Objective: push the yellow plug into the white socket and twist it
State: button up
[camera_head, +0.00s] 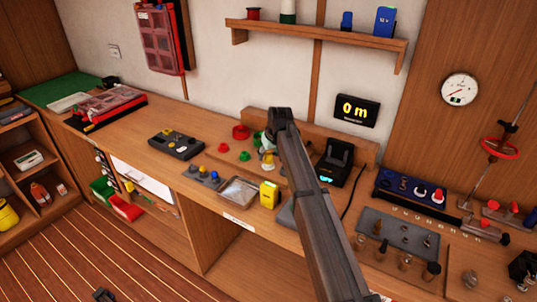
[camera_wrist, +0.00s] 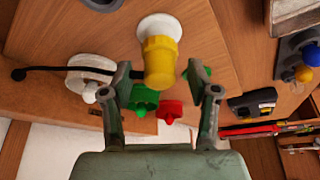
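The yellow plug (camera_wrist: 160,62) is in the upper middle of the wrist view. It overlaps the white round socket (camera_wrist: 158,26) behind it; how deep it sits cannot be told. My gripper (camera_wrist: 160,72) is open, with one finger on each side of the plug and visible gaps between plug and fingers. In the head view my arm covers much of this spot. A small white and yellow shape (camera_head: 267,161) shows beside the arm there, too small to make out clearly.
Green (camera_wrist: 145,98) and red (camera_wrist: 170,111) knob-like pieces lie close by the fingers. A white round piece (camera_wrist: 90,72) with a black cable is at left. On the bench stand a yellow box (camera_head: 269,195), a metal tray (camera_head: 238,190) and a black stand (camera_head: 334,162).

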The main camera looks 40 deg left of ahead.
jog(key=shift+r, duration=0.1)
jog(key=v, duration=1.2)
jog(key=shift+a, duration=0.1)
